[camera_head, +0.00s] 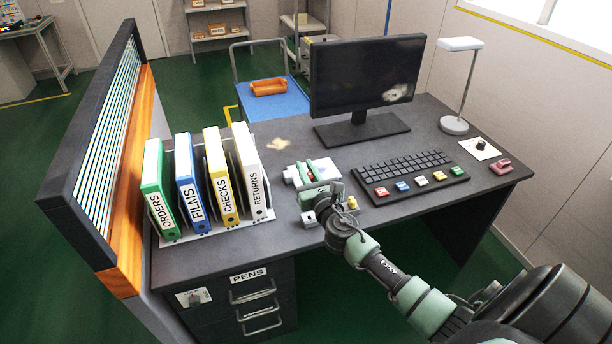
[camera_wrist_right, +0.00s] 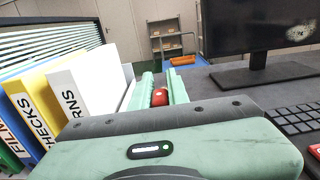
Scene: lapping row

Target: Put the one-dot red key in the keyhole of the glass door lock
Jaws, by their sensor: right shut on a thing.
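My right gripper (camera_head: 312,174) is over the desk, between the white binder and the keyboard. It is shut on a small red thing (camera_head: 310,177), which looks like the red key. In the wrist view the red key (camera_wrist_right: 159,97) shows between the two pale green fingers (camera_wrist_right: 161,88). Its dot marking cannot be made out, and its lower part is hidden. A pale block (camera_head: 291,175) lies beside the fingertips. A small yellow piece (camera_head: 351,202) shows just right of my wrist. I cannot make out a glass door lock. My left gripper is not in view.
Binders (camera_head: 222,178) stand left of the gripper. A monitor (camera_head: 366,78) is behind; a keyboard (camera_head: 410,177) with coloured blocks is to the right. A drawer unit (camera_head: 245,308) labelled PENS has a white lock plate (camera_head: 194,297). A lamp (camera_head: 454,124) stands at the back right.

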